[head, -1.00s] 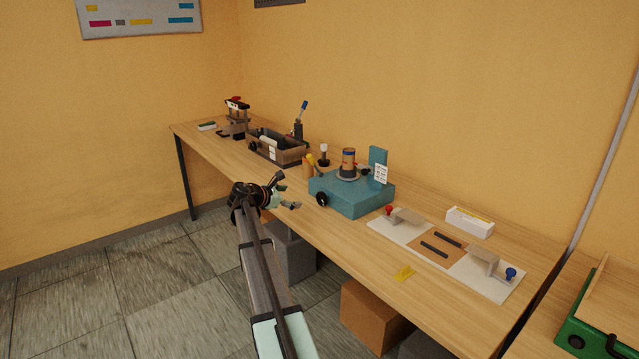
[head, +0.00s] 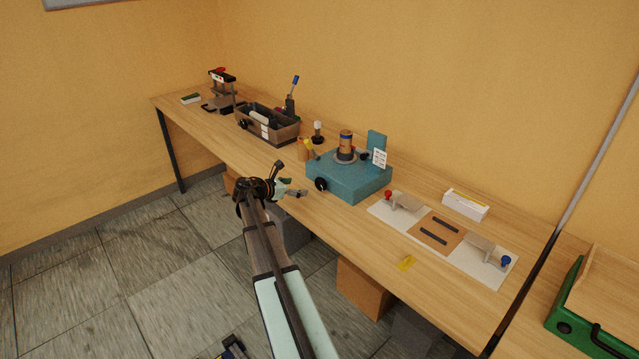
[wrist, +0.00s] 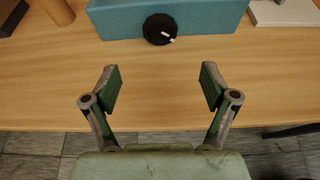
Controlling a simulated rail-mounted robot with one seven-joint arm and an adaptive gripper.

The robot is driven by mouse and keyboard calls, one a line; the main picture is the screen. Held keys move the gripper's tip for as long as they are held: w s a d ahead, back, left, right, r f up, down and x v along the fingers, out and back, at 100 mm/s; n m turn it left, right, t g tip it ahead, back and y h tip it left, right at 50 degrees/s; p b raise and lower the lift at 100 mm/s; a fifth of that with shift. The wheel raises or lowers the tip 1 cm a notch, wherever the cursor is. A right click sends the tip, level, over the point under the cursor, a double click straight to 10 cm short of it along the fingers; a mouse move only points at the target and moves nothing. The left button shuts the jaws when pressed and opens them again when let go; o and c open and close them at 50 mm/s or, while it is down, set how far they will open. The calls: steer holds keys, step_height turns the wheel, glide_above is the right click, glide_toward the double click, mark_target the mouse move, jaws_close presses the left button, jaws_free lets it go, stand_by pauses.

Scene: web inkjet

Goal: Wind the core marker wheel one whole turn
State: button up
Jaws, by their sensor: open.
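A black wheel (head: 321,184) with a white mark sits on the front face of a blue box (head: 350,185). A brown and orange core (head: 346,143) stands on top of the box. In the wrist view the wheel (wrist: 160,29) is centred beyond the fingertips, its white mark pointing right and slightly down. My gripper (head: 291,189) is in front of the box and left of the wheel in the head view. In the wrist view my gripper (wrist: 160,84) is open and empty, with bare bench between its fingers and the wheel. The fingers do not touch the wheel.
The wooden bench (head: 340,225) is clear before the box. A brown cylinder (head: 303,149) stands left of the box. A white board (head: 385,211) with red and blue knobs lies right. A grey crate (head: 285,132) and a press (head: 222,92) stand farther left.

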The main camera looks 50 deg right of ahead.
mark_target(319, 185)
steer(key=p+x, duration=0.3)
steer(key=x, duration=0.9)
steer(key=shift+w, duration=0.1)
steer(key=shift+d+f, duration=0.25)
steer(key=shift+d, duration=0.2)
steer(key=c, duration=1.2)
